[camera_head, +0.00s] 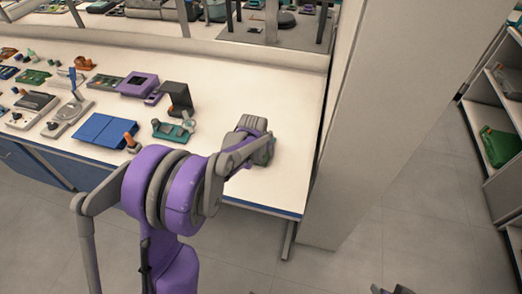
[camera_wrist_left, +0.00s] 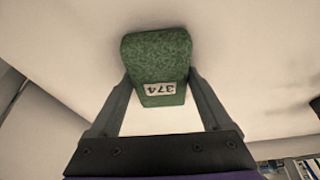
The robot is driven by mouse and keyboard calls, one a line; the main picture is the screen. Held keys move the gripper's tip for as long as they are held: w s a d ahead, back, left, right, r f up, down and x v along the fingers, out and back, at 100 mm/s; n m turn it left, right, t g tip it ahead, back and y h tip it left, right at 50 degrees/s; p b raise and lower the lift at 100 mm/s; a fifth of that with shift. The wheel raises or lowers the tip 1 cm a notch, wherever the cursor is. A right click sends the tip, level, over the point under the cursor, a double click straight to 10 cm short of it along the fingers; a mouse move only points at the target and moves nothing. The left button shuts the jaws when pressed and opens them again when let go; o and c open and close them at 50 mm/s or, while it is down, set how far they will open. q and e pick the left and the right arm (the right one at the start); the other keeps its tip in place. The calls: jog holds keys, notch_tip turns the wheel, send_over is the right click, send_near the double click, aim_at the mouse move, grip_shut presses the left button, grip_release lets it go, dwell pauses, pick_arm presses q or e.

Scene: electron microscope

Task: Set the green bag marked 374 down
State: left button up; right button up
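The green bag marked 374 (camera_wrist_left: 158,60) is in the left wrist view, between the fingertips of my left gripper (camera_wrist_left: 160,82). The fingers press against its two sides, and its white label faces the camera. In the head view my left gripper (camera_head: 262,150) is over the right end of the white table (camera_head: 285,95), near its front edge. The bag is mostly hidden there by the gripper. I cannot tell whether the bag touches the tabletop. A small grey part of my right gripper (camera_head: 393,289) shows at the bottom edge; its fingers are not clear.
Left of my left gripper are a green-based device (camera_head: 173,131), a dark grey stand (camera_head: 178,97), a blue folder (camera_head: 104,130) and a purple box (camera_head: 137,84). The tabletop behind the gripper is clear. A pale pillar (camera_head: 375,110) stands right of the table, shelves (camera_head: 490,90) farther right.

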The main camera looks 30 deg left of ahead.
pick_arm(q)
jog(key=shift+o, duration=1.3)
